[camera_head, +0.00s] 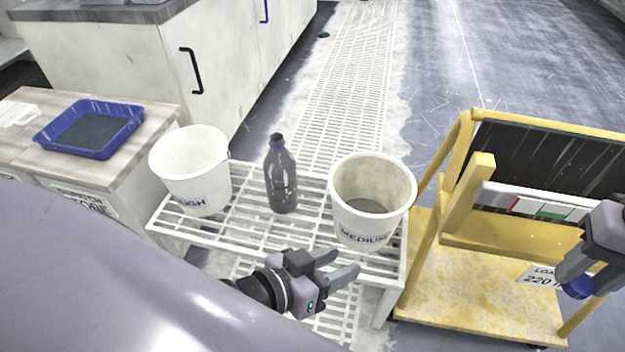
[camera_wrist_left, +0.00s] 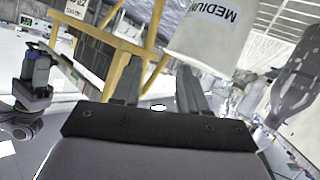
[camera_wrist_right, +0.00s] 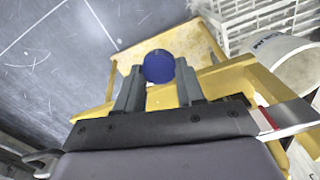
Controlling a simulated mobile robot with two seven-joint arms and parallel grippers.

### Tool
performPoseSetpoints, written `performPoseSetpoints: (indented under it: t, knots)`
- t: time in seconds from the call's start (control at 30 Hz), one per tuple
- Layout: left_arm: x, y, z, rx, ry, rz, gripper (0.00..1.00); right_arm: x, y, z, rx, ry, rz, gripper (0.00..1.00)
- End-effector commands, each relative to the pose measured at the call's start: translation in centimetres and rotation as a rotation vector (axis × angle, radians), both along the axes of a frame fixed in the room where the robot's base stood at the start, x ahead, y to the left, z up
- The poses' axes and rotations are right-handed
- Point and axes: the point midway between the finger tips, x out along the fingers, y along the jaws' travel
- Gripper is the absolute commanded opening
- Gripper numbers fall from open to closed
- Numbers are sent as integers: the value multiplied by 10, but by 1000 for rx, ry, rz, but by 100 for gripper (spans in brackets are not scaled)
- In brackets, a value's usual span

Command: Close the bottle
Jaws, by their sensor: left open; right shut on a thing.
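A dark translucent bottle (camera_head: 281,175) stands upright on a white slatted rack between two white buckets; its neck (camera_head: 277,141) looks uncapped, though it is small in the view. My left gripper (camera_head: 345,264) is open and empty in front of the rack, below the MEDIUM bucket; its fingers also show in the left wrist view (camera_wrist_left: 158,95). My right gripper (camera_wrist_right: 160,85) is shut on a round blue cap (camera_wrist_right: 159,66), held up over the yellow cart. The cap also shows at the right in the head view (camera_head: 578,288). It is well apart from the bottle.
The ROUGH bucket (camera_head: 190,160) stands left of the bottle and the MEDIUM bucket (camera_head: 372,185) right of it on the rack (camera_head: 245,235). A yellow cart (camera_head: 470,295) stands at the right. A blue tray (camera_head: 90,128) lies on a bench at the left.

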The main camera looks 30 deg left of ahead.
Motion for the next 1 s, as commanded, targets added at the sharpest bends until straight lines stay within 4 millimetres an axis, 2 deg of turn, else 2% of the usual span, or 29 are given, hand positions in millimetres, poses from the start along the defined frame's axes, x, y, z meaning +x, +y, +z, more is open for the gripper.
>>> performPoseSetpoints:
  t: [0.03,0.1,0.17,0.27,0.6,0.8,1.0]
  knots:
    - [0,0,0,2,-1,0,59,0,0,0,0,0,0,6]
    - [1,1,-2,24,-8,-6,82,0,1,-1,0,1,-5,6]
    - [2,4,-4,70,-24,-19,100,1,3,-2,0,0,-17,6]
    - [7,12,-13,225,-74,-63,100,2,8,-7,0,0,-54,6]
    - [39,70,-53,1119,-317,-359,100,8,34,-36,-1,-4,-281,6]
    - [57,105,-63,1570,-400,-540,100,9,48,-50,-1,-6,-400,6]
    - [72,136,-67,1948,-441,-714,100,8,60,-61,0,-5,-500,6]
